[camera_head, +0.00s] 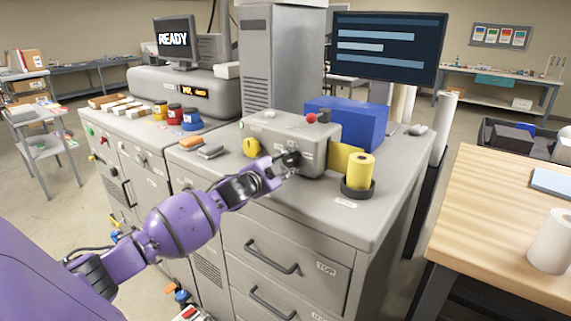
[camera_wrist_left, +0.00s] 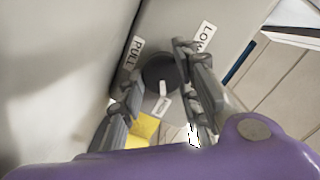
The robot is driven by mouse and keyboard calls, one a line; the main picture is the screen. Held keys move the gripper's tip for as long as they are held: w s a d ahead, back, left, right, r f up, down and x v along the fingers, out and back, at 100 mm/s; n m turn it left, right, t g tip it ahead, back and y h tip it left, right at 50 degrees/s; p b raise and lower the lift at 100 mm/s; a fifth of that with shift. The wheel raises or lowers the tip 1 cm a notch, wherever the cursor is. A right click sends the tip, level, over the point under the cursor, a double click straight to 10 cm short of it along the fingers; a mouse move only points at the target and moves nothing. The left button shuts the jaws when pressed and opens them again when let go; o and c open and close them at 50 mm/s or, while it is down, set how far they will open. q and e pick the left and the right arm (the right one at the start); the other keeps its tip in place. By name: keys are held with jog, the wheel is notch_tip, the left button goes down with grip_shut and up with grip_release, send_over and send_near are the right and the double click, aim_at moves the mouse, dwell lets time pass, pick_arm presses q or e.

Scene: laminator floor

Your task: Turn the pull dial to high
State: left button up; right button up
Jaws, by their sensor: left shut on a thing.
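The pull dial (camera_head: 291,158) is a dark round knob on the front face of a grey control box (camera_head: 270,133) on the cabinet top. My left gripper (camera_head: 282,167) reaches it from the front left and is shut on it. In the left wrist view the dial (camera_wrist_left: 158,72) sits between the two fingers of the gripper (camera_wrist_left: 157,76). A "PULL" label lies left of it and a "LOW" label upper right. A small pale pointer mark (camera_wrist_left: 163,88) shows on the dial's lower side, with a white label below whose text I cannot read. My right gripper is not in view.
A red button (camera_head: 311,118) tops the control box. A yellow roll (camera_head: 359,171) stands in a dark holder to its right, and a blue box (camera_head: 350,122) behind. A yellow knob (camera_head: 251,147) is at its left. Drawer handles (camera_head: 270,257) protrude from the cabinet below my arm.

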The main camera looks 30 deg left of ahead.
pick_arm(q)
jog(key=shift+d+f, duration=0.15)
jog(key=shift+f, duration=0.45)
jog(key=o, duration=1.1)
jog(key=shift+c, duration=0.2)
jog(key=shift+r, duration=0.3)
jog(key=s+r, duration=0.1)
jog(key=s, duration=1.1)
jog(key=shift+a, duration=0.2)
